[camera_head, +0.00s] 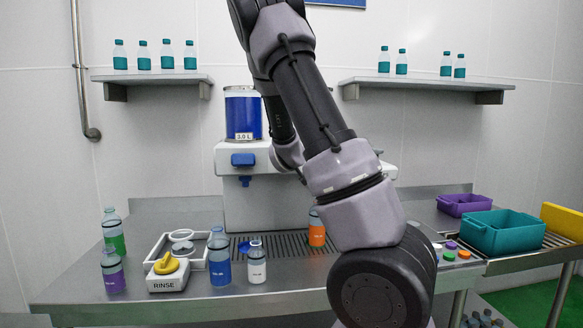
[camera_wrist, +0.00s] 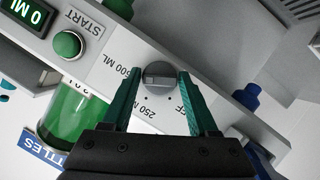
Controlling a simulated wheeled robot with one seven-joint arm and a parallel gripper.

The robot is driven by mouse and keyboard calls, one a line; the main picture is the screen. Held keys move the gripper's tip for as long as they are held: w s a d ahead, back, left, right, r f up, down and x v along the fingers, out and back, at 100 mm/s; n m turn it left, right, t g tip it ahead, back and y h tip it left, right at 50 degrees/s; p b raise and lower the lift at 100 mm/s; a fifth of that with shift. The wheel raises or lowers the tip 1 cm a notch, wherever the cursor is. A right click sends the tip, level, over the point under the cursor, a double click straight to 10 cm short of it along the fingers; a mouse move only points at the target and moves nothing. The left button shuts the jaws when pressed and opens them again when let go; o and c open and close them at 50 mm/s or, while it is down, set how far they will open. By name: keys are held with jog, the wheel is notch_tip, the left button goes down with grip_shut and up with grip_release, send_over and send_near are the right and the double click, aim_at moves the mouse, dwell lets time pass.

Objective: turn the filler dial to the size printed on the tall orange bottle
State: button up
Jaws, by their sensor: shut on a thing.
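My gripper (camera_wrist: 160,80) has its teal fingers on either side of the grey round filler dial (camera_wrist: 159,70) in the wrist view and is shut on it. The marks 500 ML, 250 ML and a partly covered OFF surround the dial. Which mark its pointer faces is unclear. In the head view my arm hides the gripper and dial. A bottle with an orange label (camera_head: 317,232) stands at the filler, partly behind my arm; its print is too small to read. The white filler machine (camera_head: 245,205) carries a blue tank marked 3.0 L (camera_head: 243,117).
In the wrist view, a green START button (camera_wrist: 68,44) and a display reading 0 ML (camera_wrist: 28,12) are beside the dial. Blue (camera_head: 220,262), white (camera_head: 257,265), purple (camera_head: 113,275) and green (camera_head: 114,238) bottles stand on the counter. A teal crate (camera_head: 493,240) is at right.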

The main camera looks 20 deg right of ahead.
dwell(0.3)
jog(key=o, duration=1.2)
jog(key=shift+o, duration=0.2)
jog(key=v, duration=1)
jog(key=shift+s+a, duration=0.25)
jog(key=shift+s, duration=0.05)
jog(key=shift+r, duration=0.15)
